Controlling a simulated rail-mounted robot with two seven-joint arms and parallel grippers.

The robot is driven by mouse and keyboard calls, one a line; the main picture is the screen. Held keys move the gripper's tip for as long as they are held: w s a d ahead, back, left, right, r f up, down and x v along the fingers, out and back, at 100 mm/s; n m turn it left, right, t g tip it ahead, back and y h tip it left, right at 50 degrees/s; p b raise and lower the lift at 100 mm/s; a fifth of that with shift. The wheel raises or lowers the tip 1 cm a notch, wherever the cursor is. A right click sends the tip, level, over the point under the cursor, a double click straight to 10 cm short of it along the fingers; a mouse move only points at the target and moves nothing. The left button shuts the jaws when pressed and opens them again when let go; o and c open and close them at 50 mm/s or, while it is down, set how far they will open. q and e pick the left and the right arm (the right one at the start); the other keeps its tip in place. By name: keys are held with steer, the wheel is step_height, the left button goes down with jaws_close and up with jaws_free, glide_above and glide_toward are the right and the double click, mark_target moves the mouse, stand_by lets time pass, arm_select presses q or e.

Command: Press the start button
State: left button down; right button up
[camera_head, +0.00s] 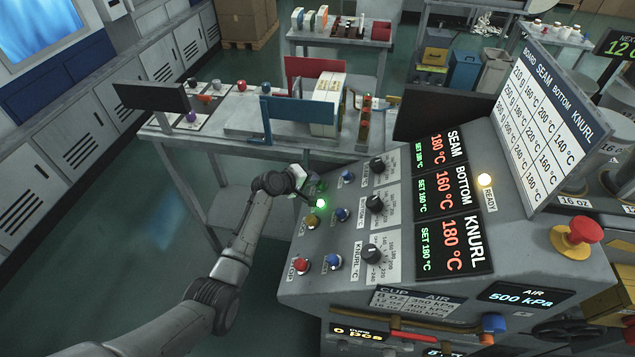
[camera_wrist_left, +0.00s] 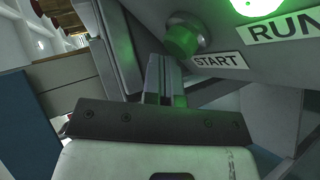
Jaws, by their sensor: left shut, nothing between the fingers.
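The green start button (camera_wrist_left: 182,41) shows in the left wrist view, above and just right of my left fingertips, with the START label (camera_wrist_left: 217,62) beside it. My left gripper (camera_wrist_left: 162,62) is shut and empty; its fingertips are very close to the button, and I cannot tell if they touch. In the head view my left gripper (camera_head: 306,187) is at the upper left of the sloped control panel (camera_head: 300,231), largely covering the start button there. A bright green lamp (camera_head: 321,203) glows beside it; it also shows above the RUN label (camera_wrist_left: 287,29). My right gripper is not in view.
Blue buttons (camera_head: 341,214), a red button (camera_head: 301,265) and black knobs (camera_head: 374,204) are close by on the panel. A lit READY lamp (camera_head: 485,180) and a red emergency stop (camera_head: 584,230) sit further right. A workbench (camera_head: 225,128) stands behind.

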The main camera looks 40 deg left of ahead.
arm_select(q)
steer(key=shift+s+a+r+p, duration=0.25)
steer(key=shift+a+r+p, duration=0.2)
steer(key=shift+r+p, duration=0.25)
steer(key=a+r+p, duration=0.1)
steer(key=r+p, duration=0.1)
steer(key=s+a+r+p, duration=0.1)
steer(key=r, duration=0.1)
steer(key=shift+s+a, duration=0.1)
steer(key=shift+a, duration=0.25)
stand_by(0.6)
stand_by(0.4)
